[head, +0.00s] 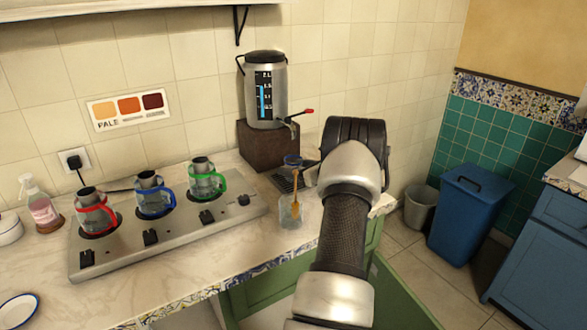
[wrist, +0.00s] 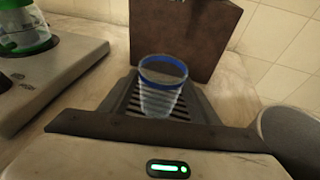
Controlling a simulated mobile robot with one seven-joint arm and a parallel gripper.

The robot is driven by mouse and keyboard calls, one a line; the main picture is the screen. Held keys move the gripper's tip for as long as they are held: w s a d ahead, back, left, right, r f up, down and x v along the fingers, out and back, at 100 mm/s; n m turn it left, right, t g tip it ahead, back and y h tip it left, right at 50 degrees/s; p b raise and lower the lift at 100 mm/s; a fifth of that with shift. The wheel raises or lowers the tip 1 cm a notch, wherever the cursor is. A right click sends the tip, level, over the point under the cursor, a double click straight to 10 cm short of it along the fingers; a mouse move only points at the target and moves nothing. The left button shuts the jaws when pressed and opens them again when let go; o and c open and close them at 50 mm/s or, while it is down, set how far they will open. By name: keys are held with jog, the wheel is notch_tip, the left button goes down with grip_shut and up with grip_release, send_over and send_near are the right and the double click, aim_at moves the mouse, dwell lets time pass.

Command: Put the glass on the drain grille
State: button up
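The clear glass with a blue rim (wrist: 161,92) appears upright on the slatted dark drain grille (wrist: 117,98) in the wrist view, in front of the brown block. No finger is visibly touching the glass. In the head view my arm hides the gripper and part of the grille.
A metal samovar (head: 265,90) stands on the brown block (head: 262,145), its spout above the grille area. A glass holding a spoon (head: 290,209) stands near the counter edge. A stove (head: 160,235) with three coloured-handled pots is at left. A blue bin (head: 468,212) is at right.

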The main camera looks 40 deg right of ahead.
jog(key=shift+o, duration=0.5)
jog(key=shift+r, duration=0.15)
jog(key=shift+r+p, duration=0.25)
jog(key=shift+p, duration=0.05)
jog(key=v, duration=1.1)
jog(key=shift+f+p, duration=0.1)
jog(key=shift+p, duration=0.25)
jog(key=shift+s, duration=0.5)
